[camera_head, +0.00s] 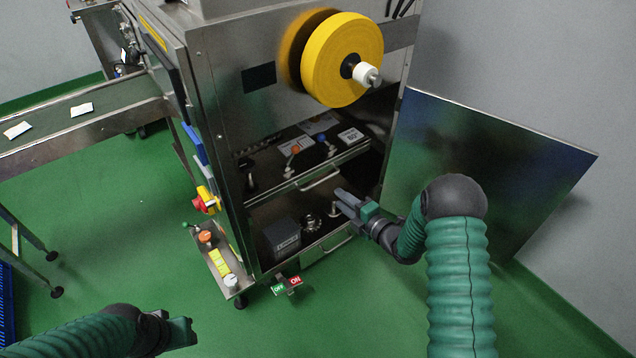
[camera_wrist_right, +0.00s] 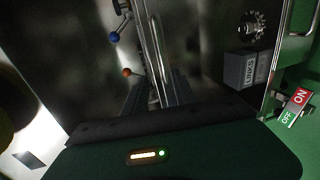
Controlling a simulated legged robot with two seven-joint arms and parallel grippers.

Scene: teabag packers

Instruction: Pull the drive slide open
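The open cabinet of the steel machine holds two slides, one above the other. The upper slide (camera_head: 290,187) carries levers with blue and orange knobs and has a bar handle (camera_head: 320,179) on its front. The lower slide (camera_head: 325,250) carries a grey box (camera_head: 283,237) and a round dial, with a handle (camera_head: 338,244) on its front. I cannot read which is the drive slide. My right gripper (camera_head: 340,198) seems open, with its fingers just below and right of the upper handle; no grip shows. My left gripper (camera_head: 190,332) is low at the left, away from the machine.
A yellow reel (camera_head: 342,60) sticks out above the slides. An ON/OFF sign (camera_head: 287,285) and a small control panel (camera_head: 215,260) stand at the cabinet's lower front. Green floor in front is clear.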

